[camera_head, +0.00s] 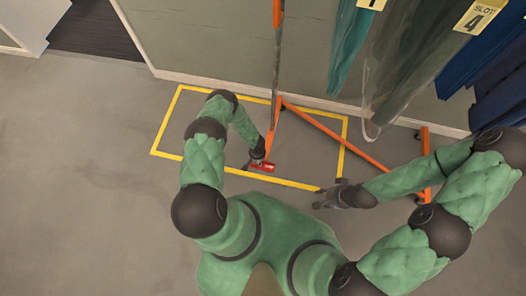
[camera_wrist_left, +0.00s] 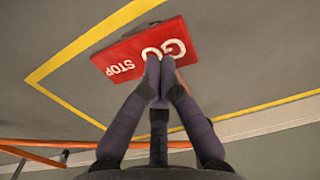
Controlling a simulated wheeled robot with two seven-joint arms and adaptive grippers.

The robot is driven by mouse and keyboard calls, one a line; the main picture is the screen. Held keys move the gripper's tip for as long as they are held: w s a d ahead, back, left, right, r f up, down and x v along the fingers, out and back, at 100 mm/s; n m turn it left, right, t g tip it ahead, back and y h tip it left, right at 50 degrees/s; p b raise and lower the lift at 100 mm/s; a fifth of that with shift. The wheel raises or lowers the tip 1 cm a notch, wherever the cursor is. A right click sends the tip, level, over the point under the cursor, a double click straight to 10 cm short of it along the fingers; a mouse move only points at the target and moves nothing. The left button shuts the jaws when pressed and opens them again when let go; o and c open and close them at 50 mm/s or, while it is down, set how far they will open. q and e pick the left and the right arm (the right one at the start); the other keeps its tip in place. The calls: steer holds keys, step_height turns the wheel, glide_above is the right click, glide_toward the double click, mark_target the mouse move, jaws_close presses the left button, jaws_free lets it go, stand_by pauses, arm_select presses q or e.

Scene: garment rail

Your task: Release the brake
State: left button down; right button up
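The brake is a red pedal (camera_head: 263,168) at the foot of the orange garment rail (camera_head: 322,130). In the left wrist view the pedal (camera_wrist_left: 120,62) shows white words, GO on one half and STOP on the other. My left gripper (camera_head: 259,159) is right at the pedal. In the left wrist view its fingertips (camera_wrist_left: 159,75) are together, over the lower edge of the GO half, with nothing visible between them. Whether they press on it I cannot tell. My right gripper (camera_head: 322,197) is empty above the floor, its fingers apart.
Yellow tape (camera_head: 168,120) marks a rectangle on the grey floor around the rail's near foot. Garments (camera_head: 400,60) hang from the rail at upper right, with a yellow slot 4 tag (camera_head: 477,17). A wall runs behind. The floor at left is clear.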

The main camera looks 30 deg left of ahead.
arm_select(q)
steer(key=shift+f, duration=1.25)
stand_by(0.7)
steer(key=shift+r+p, duration=1.5)
steer(key=shift+r, duration=2.05)
steer(key=shift+r, duration=0.1)
